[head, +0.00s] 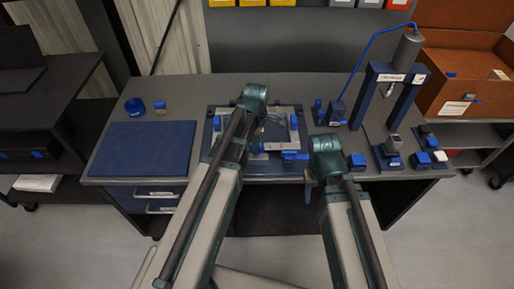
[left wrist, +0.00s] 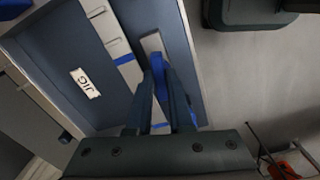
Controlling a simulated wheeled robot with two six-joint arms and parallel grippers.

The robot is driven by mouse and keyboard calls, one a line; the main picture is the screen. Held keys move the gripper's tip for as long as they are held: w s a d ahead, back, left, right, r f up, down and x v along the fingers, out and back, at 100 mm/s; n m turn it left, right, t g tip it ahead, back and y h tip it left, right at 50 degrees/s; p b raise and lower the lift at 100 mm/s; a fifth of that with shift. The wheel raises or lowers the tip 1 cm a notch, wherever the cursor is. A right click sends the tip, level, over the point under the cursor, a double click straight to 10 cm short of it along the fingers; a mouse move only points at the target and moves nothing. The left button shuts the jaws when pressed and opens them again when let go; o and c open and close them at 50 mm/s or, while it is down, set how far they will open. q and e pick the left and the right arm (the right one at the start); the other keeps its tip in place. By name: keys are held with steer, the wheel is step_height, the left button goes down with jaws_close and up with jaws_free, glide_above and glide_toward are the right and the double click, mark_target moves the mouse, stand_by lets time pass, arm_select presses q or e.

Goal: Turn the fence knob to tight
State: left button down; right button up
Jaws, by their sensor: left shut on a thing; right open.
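The jig (head: 216,128) is a dark blue frame with pale bars near the middle of the bench. In the left wrist view its white JIG label (left wrist: 86,83) shows. A blue knob (left wrist: 158,78) stands beside a pale bar there. My left gripper (left wrist: 164,85) is shut on the knob, with a dark finger on each side of it. In the head view my left gripper (head: 272,119) is over the jig and the arm hides part of it. I cannot read the knob's setting. My right gripper (head: 309,190) is open and empty, low at the bench's front edge and partly hidden by its own wrist.
A blue mat (head: 142,149) lies at the left of the bench. A blue press (head: 368,92) with a grey cylinder stands at the right, with several small blue blocks near it. An orange-brown box (head: 450,85) stands on a shelf farther right.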

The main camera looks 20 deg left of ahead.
arm_select(q)
steer(key=shift+s+d+m, duration=0.1)
steer(key=shift+s+m, duration=0.15)
steer(key=shift+m, duration=0.45)
